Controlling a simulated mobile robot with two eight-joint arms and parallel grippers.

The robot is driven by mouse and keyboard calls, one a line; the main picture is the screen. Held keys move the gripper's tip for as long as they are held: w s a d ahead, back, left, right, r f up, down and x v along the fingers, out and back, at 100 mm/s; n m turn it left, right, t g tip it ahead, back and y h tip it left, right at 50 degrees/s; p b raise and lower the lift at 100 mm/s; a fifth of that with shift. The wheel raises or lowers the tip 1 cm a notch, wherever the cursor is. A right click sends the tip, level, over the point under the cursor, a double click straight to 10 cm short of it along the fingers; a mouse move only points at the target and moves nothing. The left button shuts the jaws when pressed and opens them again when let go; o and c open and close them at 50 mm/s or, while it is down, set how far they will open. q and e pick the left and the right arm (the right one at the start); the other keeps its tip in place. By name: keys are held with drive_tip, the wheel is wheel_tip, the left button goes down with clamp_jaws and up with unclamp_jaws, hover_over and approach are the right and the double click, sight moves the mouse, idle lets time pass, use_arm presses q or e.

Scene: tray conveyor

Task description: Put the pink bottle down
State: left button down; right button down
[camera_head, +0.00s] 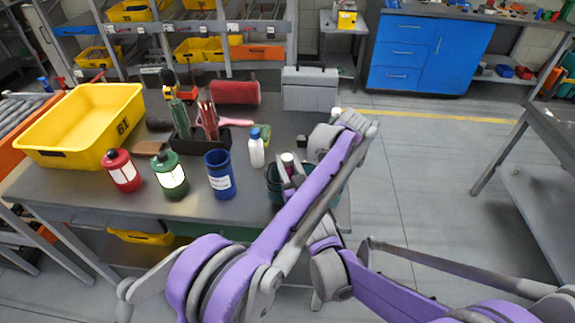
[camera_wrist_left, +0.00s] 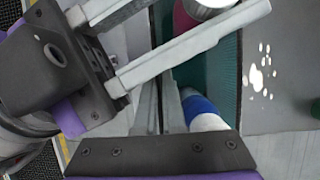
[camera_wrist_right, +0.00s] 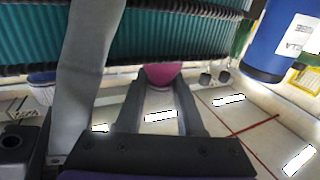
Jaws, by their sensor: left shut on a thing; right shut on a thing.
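The pink bottle (camera_head: 288,158) stands in a dark teal crate (camera_head: 273,196) at the table's right end, its pale top showing. In the left wrist view the pink bottle (camera_wrist_left: 184,20) is partly covered by the right gripper's fingers. My right gripper (camera_head: 290,180) is shut on the pink bottle; in the right wrist view, which is upside down, its fingers (camera_wrist_right: 160,90) hold the bottle (camera_wrist_right: 161,74) at the ribbed crate's rim. My left gripper (camera_wrist_left: 160,80) is shut at the crate's edge, seemingly on its wall. My arm hides much of the crate.
Further left are a green bottle (camera_head: 171,178), a red bottle (camera_head: 122,172) and a yellow bin (camera_head: 134,103). A grey toolbox (camera_head: 310,88) stands behind.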

drive_tip(key=shift+w+f, duration=0.15)
drive_tip(key=shift+w, duration=0.05)
drive_tip(key=shift+f, duration=0.6)
drive_tip(key=shift+f, duration=0.2)
drive_tip(key=c, duration=0.8)
unclamp_jaws()
drive_tip(key=shift+r, duration=0.1)
drive_tip(key=shift+s+d+r, duration=0.1)
drive_tip(key=shift+s+d, duration=0.05)
drive_tip(key=shift+s, duration=0.1)
drive_tip(key=v, duration=1.1)
drive_tip(key=shift+s+d+r, duration=0.15)
drive_tip(key=shift+s, duration=0.1)
